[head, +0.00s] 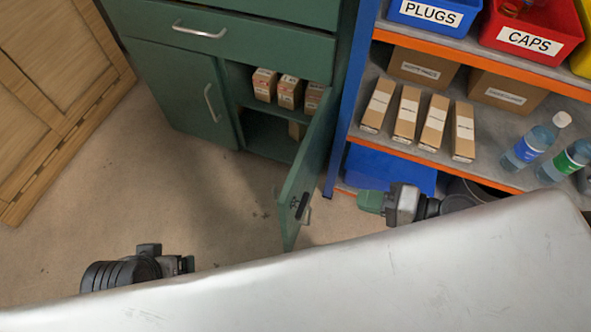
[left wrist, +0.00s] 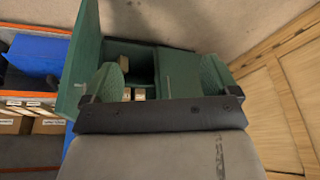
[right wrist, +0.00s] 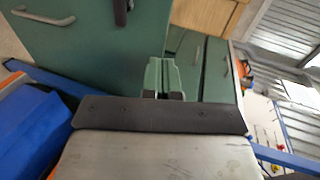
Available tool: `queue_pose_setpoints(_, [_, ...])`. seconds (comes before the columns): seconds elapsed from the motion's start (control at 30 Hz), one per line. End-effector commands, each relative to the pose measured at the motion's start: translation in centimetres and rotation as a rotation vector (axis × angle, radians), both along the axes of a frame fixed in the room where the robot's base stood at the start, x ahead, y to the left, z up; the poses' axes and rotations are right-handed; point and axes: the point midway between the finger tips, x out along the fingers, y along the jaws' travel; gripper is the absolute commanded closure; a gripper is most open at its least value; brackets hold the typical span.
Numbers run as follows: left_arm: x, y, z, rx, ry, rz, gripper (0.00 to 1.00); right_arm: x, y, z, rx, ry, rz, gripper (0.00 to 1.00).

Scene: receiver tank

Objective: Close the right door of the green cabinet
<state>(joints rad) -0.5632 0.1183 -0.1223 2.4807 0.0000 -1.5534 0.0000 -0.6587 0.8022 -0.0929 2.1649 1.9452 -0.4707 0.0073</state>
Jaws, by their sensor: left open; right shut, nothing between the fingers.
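The green cabinet (head: 240,45) stands at the upper middle of the head view. Its right door (head: 307,160) is wide open, swung out towards me. The left door (head: 180,92) is shut. My right gripper (head: 370,202) is shut and empty, to the right of the open door and apart from it in the head view. In the right wrist view the door (right wrist: 100,50) with its handle (right wrist: 42,18) fills the upper left, beyond the closed fingers (right wrist: 162,76). My left gripper (head: 188,264) is low at the left; its fingers are apart and empty in the left wrist view (left wrist: 162,78).
Small cartons (head: 288,90) sit inside the open cabinet compartment. A shelf unit with a blue post (head: 352,95) stands right of the cabinet, with a blue bin (head: 385,170) low down. A wooden crate or panel (head: 50,100) is at the left. Floor (head: 190,200) before the cabinet is clear.

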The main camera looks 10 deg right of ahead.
Motion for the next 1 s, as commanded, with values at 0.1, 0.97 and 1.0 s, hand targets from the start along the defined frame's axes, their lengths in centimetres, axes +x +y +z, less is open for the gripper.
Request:
queue_pose_setpoints(0.1, [-1.1, 0.2, 0.1, 0.008, 0.046, 0.002, 0.11, -0.6, 0.0, 0.1, 0.014, 0.038, 0.008, 1.0])
queue_pose_setpoints(0.97, [0.8, -0.2, -6.4, 0.009, 0.087, -0.003, 0.11, 5.8, 9.7, -2.7, 0.015, 0.035, 0.006, 1.0])
queue_pose_setpoints(1.0, [0.8, -0.2, -7.0, 0.009, 0.089, -0.004, 0.11, 6.0, 10.0, -2.7, 0.015, 0.034, 0.005, 1.0])
